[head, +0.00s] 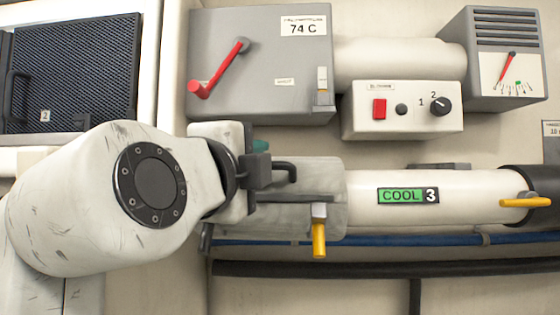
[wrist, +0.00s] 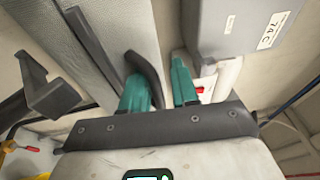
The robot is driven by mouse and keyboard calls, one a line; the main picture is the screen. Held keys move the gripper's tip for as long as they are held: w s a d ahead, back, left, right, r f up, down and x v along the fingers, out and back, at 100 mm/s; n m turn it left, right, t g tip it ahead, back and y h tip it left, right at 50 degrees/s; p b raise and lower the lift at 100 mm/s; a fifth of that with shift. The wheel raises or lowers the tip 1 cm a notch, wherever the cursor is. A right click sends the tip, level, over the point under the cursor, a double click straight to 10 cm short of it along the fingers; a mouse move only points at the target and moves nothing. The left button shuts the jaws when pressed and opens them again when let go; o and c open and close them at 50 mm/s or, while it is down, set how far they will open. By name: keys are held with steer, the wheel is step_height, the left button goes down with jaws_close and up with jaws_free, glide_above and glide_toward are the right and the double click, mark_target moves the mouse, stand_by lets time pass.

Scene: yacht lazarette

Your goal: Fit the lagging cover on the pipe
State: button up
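The grey lagging cover (head: 328,185) lies along the left part of the white pipe (head: 465,190), left of the green COOL 3 label. A dark curved handle (head: 287,168) stands out from it, and a yellow latch (head: 319,238) hangs at its lower edge. I cannot tell whether it sits fully on the pipe. My gripper (head: 262,172) is at the handle. In the wrist view, its teal fingertips (wrist: 160,88) are apart; the cover's handle (wrist: 146,72) lies between them, close to the left finger, with a gap at the right finger.
Above are a grey 74 C box (head: 250,100) with a red lever, a white switch box (head: 430,118) and a grey gauge box (head: 508,60). A yellow lever (head: 525,202) is at the pipe's right end. A blue line (head: 450,240) and a black hose (head: 400,268) run below.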

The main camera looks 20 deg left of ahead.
steer(key=shift+o, duration=1.3)
steer(key=shift+f, duration=0.15)
steer(key=shift+s+f, duration=0.1)
steer(key=shift+s, duration=0.15)
steer(key=s+b, duration=0.2)
steer(key=s, duration=0.8)
steer(key=shift+s+f, duration=0.2)
steer(key=shift+f, duration=0.2)
steer(key=shift+a, duration=0.1)
